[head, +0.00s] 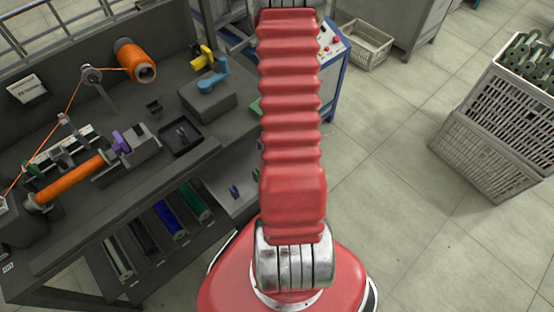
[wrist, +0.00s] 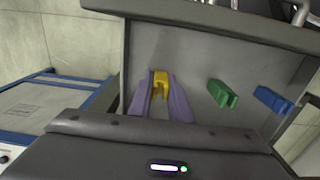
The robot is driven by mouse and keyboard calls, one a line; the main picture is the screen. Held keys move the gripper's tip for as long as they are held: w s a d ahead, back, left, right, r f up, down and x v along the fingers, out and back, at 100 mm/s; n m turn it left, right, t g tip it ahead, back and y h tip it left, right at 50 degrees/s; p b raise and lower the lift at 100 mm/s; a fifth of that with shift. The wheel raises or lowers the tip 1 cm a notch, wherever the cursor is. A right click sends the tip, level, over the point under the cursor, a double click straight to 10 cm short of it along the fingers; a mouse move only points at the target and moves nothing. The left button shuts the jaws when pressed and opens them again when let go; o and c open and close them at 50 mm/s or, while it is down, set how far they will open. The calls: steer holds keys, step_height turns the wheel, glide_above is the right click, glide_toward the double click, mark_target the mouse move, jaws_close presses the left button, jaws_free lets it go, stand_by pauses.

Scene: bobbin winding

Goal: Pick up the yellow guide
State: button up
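The yellow guide (wrist: 161,83) is a small forked piece on the grey shelf in the wrist view. My gripper (wrist: 160,92) has two purple fingers, which stand apart and point at it. The yellow guide shows between and just beyond the fingertips, with a gap between the fingers in front of it. I cannot tell whether either finger touches it. In the head view my red arm covers the middle of the picture, and neither my gripper nor this guide can be made out.
In the wrist view a green guide (wrist: 222,93) and a blue guide (wrist: 273,100) lie to the right on the same shelf. The workbench (head: 110,235) with the winder stands left in the head view. Grey crates (head: 490,150) stand on the right; floor between is clear.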

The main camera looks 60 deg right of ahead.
jaws_close()
steer(key=shift+r, duration=0.1)
steer(key=shift+r, duration=4.9)
